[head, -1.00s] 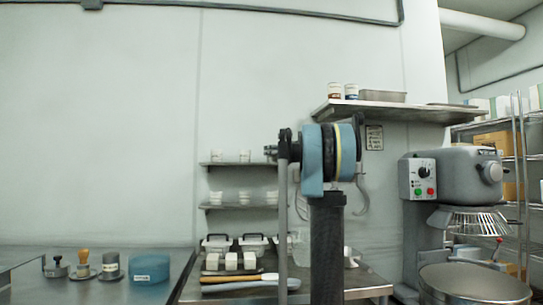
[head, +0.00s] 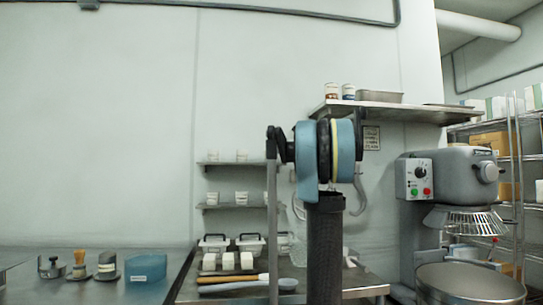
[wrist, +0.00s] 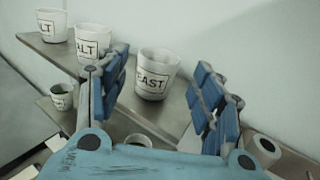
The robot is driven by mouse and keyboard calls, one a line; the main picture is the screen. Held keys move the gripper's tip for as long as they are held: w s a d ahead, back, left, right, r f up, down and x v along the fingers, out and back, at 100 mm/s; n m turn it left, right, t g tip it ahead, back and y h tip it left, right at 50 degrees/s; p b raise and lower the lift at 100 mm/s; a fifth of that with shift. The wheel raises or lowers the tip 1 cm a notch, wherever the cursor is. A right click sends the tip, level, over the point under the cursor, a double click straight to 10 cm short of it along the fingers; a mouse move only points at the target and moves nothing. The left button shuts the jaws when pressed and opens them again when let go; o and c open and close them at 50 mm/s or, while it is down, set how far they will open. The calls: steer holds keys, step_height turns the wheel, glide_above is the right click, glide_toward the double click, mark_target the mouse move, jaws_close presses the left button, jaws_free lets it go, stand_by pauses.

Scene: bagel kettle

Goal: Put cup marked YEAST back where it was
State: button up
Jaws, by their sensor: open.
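My gripper (wrist: 160,62) is open, with one blue-padded finger on each side of the cup. In the head view the upper small shelf (head: 225,163) shows left of my arm, with small pale cups whose labels are unreadable. My gripper is not clear there.
Two white cups, labels ending in ALT (wrist: 88,40) (wrist: 50,25), stand left on the same shelf in the wrist view. A smaller cup (wrist: 62,97) stands on the lower shelf. The lower shelf (head: 225,206) also shows in the head view, above lidded tubs (head: 250,243).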

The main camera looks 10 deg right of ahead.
steer(key=shift+v, duration=2.55)
